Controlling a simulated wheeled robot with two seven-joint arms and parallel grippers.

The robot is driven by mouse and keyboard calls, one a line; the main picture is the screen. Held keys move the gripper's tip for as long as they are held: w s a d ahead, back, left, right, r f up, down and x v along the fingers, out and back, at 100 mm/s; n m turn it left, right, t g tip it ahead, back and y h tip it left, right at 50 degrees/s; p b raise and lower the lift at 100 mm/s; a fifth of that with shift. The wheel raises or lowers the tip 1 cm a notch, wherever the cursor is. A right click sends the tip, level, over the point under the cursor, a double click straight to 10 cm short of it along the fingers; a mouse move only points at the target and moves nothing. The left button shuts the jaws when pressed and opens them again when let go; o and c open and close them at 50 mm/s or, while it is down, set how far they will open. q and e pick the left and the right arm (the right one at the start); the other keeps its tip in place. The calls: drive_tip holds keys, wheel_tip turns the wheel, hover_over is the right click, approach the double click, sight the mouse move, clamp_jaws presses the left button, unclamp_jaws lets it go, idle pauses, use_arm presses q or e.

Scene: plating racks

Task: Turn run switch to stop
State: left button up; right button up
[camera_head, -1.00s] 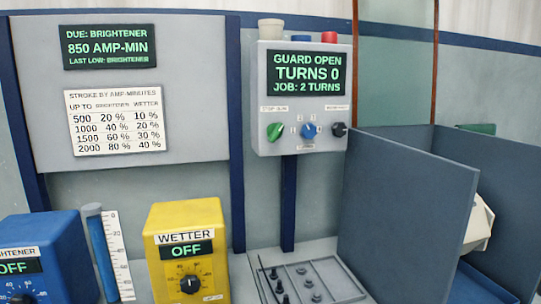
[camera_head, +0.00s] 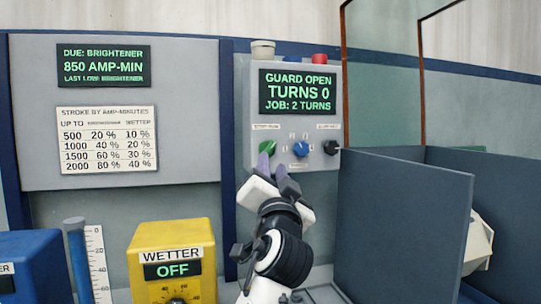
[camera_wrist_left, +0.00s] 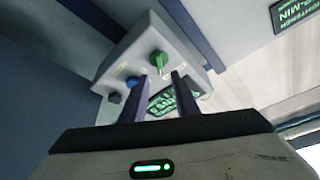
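The run switch is a green knob (camera_head: 267,148) at the left of the lower row on the grey control box (camera_head: 251,110), under a small label too blurred to read surely. The knob's handle slants up to the right. My left gripper (camera_head: 271,167) is just below the knob in the head view, partly covering its lower edge. In the left wrist view its two fingers (camera_wrist_left: 160,80) stand apart with nothing between them. The green knob (camera_wrist_left: 158,60) lies beyond the fingertips, roughly in line with the gap; I see no clear contact. My right gripper is in neither view.
A blue knob (camera_head: 300,149) and a black knob (camera_head: 331,147) sit close to the right of the green one. The box display (camera_head: 297,92) reads GUARD OPEN, TURNS 0. A yellow wetter unit (camera_head: 150,241) stands lower left. A dark blue partition (camera_head: 403,225) rises at right.

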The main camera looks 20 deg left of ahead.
sight(270, 150)
use_arm(q)
drive_tip(key=x, duration=0.7)
drive_tip(key=shift+w+a+p, duration=0.1)
drive_tip(key=shift+w+p, duration=0.15)
drive_tip(key=shift+p, duration=0.15)
drive_tip(key=shift+c, duration=0.4)
clamp_jaws()
